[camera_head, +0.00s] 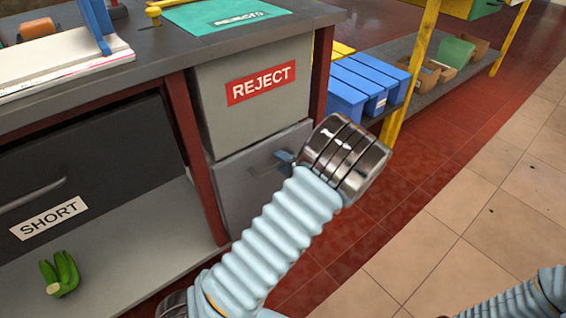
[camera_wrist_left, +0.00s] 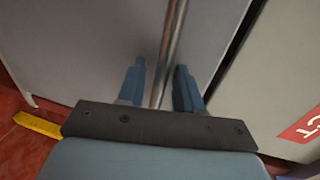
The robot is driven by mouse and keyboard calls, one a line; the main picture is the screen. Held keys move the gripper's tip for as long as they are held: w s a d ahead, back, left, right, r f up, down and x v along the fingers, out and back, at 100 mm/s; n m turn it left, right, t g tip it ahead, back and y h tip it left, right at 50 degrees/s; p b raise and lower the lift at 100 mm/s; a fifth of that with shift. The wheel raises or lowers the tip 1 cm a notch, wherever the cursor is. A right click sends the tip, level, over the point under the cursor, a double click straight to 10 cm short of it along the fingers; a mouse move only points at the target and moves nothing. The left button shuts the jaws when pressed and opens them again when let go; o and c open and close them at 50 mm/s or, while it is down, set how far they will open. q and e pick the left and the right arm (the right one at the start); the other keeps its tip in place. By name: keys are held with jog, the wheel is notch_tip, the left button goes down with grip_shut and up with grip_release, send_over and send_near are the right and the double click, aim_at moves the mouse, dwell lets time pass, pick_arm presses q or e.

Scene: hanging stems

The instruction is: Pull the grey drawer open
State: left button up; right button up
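The grey drawer (camera_head: 237,187) is shut under the workbench, below a paler front labelled REJECT (camera_head: 262,83). In the head view my left gripper (camera_head: 285,158) is at the drawer front, mostly hidden behind my wrist. In the left wrist view the metal bar handle (camera_wrist_left: 174,35) runs between the two blue fingers of my left gripper (camera_wrist_left: 160,72). The fingers are apart, with a gap visible between the left finger and the bar; I cannot tell whether the right finger touches it. The grey drawer front (camera_wrist_left: 90,45) fills the background there. My right gripper is out of view.
A dark front labelled SHORT (camera_head: 85,165) is at the left, with green bananas (camera_head: 61,273) on the pale surface below it. The tiled floor (camera_head: 440,235) at the right is clear.

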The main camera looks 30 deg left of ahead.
pick_arm(q)
grip_shut()
